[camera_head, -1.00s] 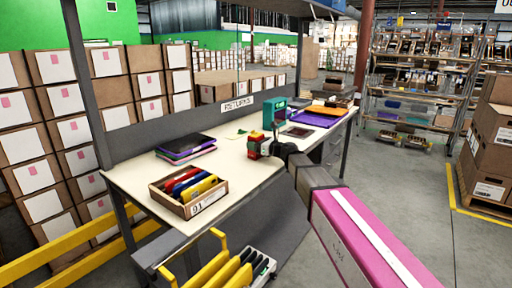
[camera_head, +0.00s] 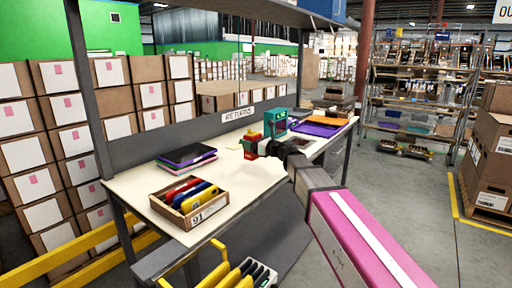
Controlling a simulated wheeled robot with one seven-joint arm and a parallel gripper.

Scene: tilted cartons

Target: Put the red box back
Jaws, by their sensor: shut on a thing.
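My gripper (camera_head: 254,148) is over the far half of the white table (camera_head: 145,191), in front of the grey back panel. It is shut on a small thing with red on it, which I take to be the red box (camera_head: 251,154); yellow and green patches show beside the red. My gripper's dark end partly hides it, and I cannot tell whether it touches the table. A cardboard tray (camera_head: 208,212) marked 91 stands near the table's front left, holding several slim red, blue, yellow and dark items.
Purple and pink folders (camera_head: 187,158) lie behind the tray. A teal device (camera_head: 274,118) and a purple tray (camera_head: 313,129) stand beyond my gripper. A yellow-framed cart (camera_head: 215,262) is at the front edge. Bare tabletop lies between tray and gripper.

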